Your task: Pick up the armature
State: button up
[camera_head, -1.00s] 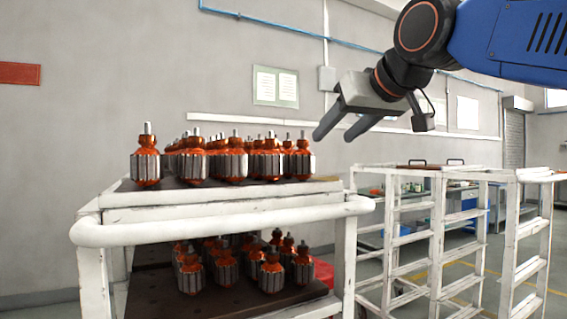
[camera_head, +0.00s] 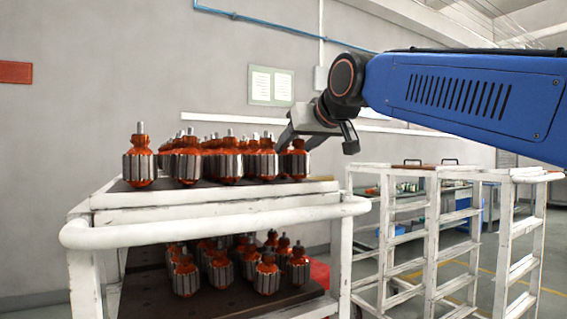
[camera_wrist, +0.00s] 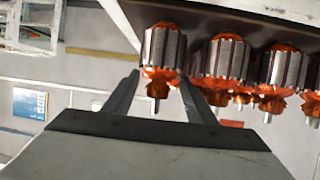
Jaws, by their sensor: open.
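Several armatures stand upright in rows on the cart's top shelf, with copper-orange windings, silver ribbed cores and shafts pointing up. The front-left armature (camera_head: 140,160) stands clear of the others in the head view. My gripper (camera_head: 287,142) is open at the right end of the rows, behind the right-most armature (camera_head: 298,160), which partly hides its tips. In the wrist view, which looks upside down, my open fingers (camera_wrist: 160,82) reach toward the shaft end of an armature (camera_wrist: 162,50). The shaft appears between the fingers. I cannot tell whether they touch it.
The white cart (camera_head: 215,217) has a rail along its front edge. Its lower shelf (camera_head: 215,300) holds several more armatures. White racks (camera_head: 432,230) stand to the right. A grey wall (camera_head: 90,120) lies behind the cart.

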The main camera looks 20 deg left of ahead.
aim_at(287, 152)
jog(key=shift+x, duration=2.7)
jog(key=shift+s, duration=0.15)
jog(key=c, duration=1.1)
jog(key=shift+c, duration=0.2)
notch_tip(287, 152, up, 10)
